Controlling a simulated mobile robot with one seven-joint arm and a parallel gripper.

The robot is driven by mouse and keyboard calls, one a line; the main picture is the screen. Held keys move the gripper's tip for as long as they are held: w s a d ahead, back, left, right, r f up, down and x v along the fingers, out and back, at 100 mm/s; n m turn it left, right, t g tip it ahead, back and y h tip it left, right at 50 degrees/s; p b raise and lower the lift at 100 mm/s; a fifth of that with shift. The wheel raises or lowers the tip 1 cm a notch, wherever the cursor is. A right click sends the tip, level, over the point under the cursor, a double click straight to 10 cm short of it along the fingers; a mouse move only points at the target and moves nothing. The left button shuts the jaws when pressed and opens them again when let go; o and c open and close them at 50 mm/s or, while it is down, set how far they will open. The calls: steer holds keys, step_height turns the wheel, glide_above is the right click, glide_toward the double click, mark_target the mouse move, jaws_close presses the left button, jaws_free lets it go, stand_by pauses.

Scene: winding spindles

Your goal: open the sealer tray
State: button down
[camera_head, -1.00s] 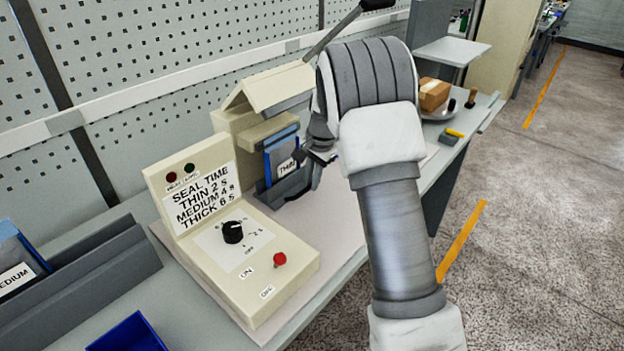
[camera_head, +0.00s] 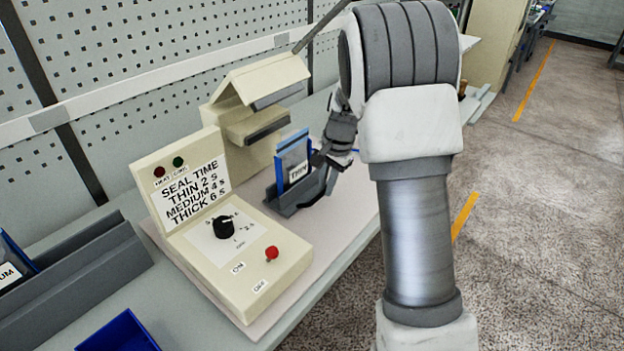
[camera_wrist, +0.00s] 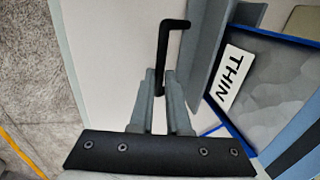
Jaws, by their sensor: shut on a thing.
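The sealer (camera_head: 258,98) is a cream machine with its lever raised. Its grey tray (camera_head: 287,201) stands out in front of the sealing jaws and holds an upright blue-edged pouch (camera_head: 292,160) labelled THIN. The pouch also shows in the wrist view (camera_wrist: 262,85), beside my fingers. A black bent tray handle (camera_wrist: 165,50) runs down between my fingertips in the wrist view. My gripper (camera_wrist: 159,80) is shut on this handle. In the head view my gripper (camera_head: 322,165) is at the tray's right side, and my wrist partly hides the contact.
The control box (camera_head: 230,225), with a dial, red button and seal-time sign, stands left of the tray. A grey rack (camera_head: 75,275) and a blue bin (camera_head: 120,333) are at the lower left. The bench's front edge and open floor lie to the right.

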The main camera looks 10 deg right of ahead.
steer(key=s+d, duration=0.1)
steer(key=s, duration=0.1)
steer(key=s+d, duration=0.2)
steer(key=s, duration=0.1)
steer(key=s+d+b, duration=0.1)
steer(key=s+d, duration=0.1)
steer(key=shift+s+d, duration=0.2)
steer(key=c, duration=0.9)
jaws_free()
steer(key=shift+r, duration=0.1)
steer(key=s+r+p, duration=0.1)
steer(key=r, duration=0.4)
steer(key=d+r+p, duration=0.1)
steer(key=r, duration=0.5)
steer(key=s+d+r, duration=0.1)
steer(key=r, duration=0.5)
steer(key=shift+s+p, duration=0.3)
steer(key=shift+p, duration=0.1)
